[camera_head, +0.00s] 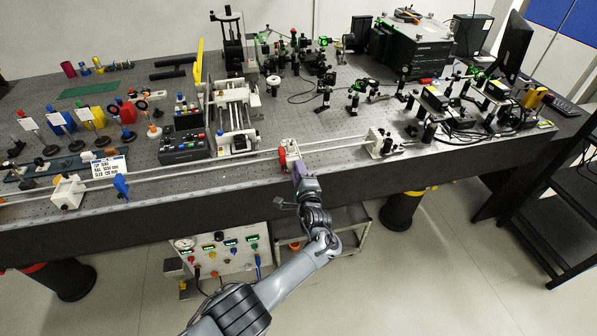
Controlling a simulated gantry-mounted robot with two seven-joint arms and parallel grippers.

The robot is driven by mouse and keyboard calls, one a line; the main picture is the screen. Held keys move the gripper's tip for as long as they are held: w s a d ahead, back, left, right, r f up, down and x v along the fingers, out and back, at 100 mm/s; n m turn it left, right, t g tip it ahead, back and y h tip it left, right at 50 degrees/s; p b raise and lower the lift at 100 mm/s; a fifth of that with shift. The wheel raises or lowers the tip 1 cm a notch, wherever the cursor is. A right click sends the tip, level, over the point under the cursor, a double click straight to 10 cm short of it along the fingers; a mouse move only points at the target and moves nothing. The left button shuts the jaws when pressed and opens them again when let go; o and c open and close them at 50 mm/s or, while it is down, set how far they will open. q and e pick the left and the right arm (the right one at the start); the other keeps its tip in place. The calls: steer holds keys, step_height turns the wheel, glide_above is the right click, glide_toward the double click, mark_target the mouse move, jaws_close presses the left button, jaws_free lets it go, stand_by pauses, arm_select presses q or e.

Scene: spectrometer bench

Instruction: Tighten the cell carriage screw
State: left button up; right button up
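A small red and white block (287,153), which looks like the cell carriage, sits on the pair of long rails near the bench's front edge. My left gripper (298,169) reaches up from below, over the bench's front edge, with its tips at the near side of this block. The tips seem to touch it or almost touch it; I cannot tell which. The gripper and its wrist hide that side, and I cannot make out the screw. The fingers are too small to tell whether they are open or shut. My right gripper is not in view.
The rails (220,163) run along the bench front, with a white block (68,191) and blue piece (121,187) at left and a white end support (380,143) at right. A control box (185,147) stands behind. A cart with an instrument panel (217,254) is below.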

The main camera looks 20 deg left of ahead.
arm_select(q)
steer(key=p+v, duration=0.6)
steer(key=v, duration=0.4)
steer(key=shift+s+d+p, duration=0.25)
steer(key=shift+s+p, duration=0.1)
steer(key=shift+p, duration=0.05)
